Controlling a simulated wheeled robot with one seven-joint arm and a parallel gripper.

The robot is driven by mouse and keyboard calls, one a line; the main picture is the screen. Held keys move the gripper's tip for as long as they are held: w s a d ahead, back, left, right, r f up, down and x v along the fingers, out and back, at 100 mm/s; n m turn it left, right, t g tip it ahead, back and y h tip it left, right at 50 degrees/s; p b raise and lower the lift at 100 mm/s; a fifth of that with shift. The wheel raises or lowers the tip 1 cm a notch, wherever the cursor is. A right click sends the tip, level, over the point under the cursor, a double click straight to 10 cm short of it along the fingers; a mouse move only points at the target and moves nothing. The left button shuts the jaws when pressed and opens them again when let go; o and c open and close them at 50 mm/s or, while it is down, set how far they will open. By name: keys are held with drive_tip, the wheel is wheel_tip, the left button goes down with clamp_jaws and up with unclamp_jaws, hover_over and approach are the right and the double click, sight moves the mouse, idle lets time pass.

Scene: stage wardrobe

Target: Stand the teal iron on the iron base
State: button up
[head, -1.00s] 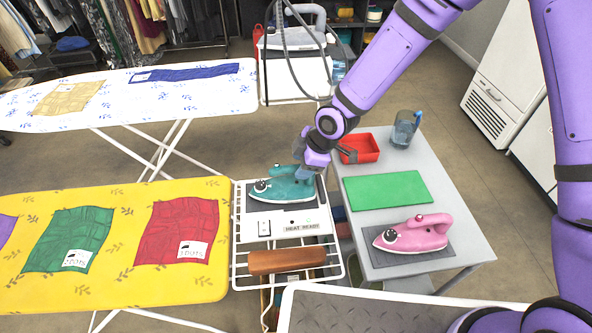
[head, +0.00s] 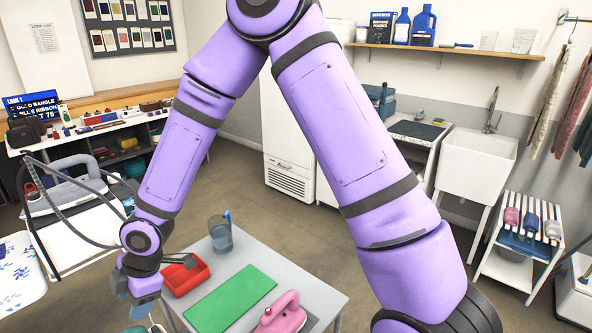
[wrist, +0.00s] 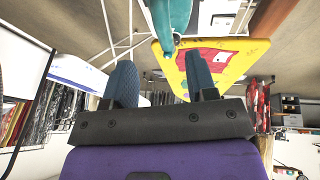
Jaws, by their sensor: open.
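The teal iron (wrist: 172,14) is at the top of the wrist view, past my fingertips and cut off by the frame edge. In the head view only a sliver of it shows at the bottom edge, below my gripper (head: 138,300). My gripper is open, its two blue fingers apart with nothing between them in the wrist view (wrist: 163,80). A pale part of the stand beside the iron (wrist: 218,14) shows in the wrist view. I cannot make out the iron base clearly in the current views.
Open floor lies beyond the table.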

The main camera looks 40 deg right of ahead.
drive_tip(key=s+d+r+m+t+h, duration=0.2)
drive_tip(key=d+r+m, duration=0.3)
drive_tip(key=d+r, duration=0.55)
drive_tip(key=s+d+r+m+t+h, duration=0.1)
drive_tip(key=d+r+m+h, duration=0.3)
drive_tip(key=d+r, duration=0.65)
drive_tip(key=s+d+r+m, duration=0.3)
drive_tip(key=s+m, duration=0.1)
drive_tip(key=s, duration=0.2)
drive_tip(key=s+d+r+m+y, duration=0.1)
drive_tip(key=s+d+r+m, duration=0.2)
drive_tip(key=s, duration=0.3)
drive_tip(key=s+d+r+m+t, duration=0.1)
drive_tip(key=s+d+r+m, duration=0.2)
drive_tip(key=s+d+m, duration=0.1)
drive_tip(key=shift+s+d+r+m+y, duration=0.35)
drive_tip(key=shift+s+d, duration=0.25)
drive_tip(key=shift+s, duration=0.6)
drive_tip(key=shift+a, duration=0.1)
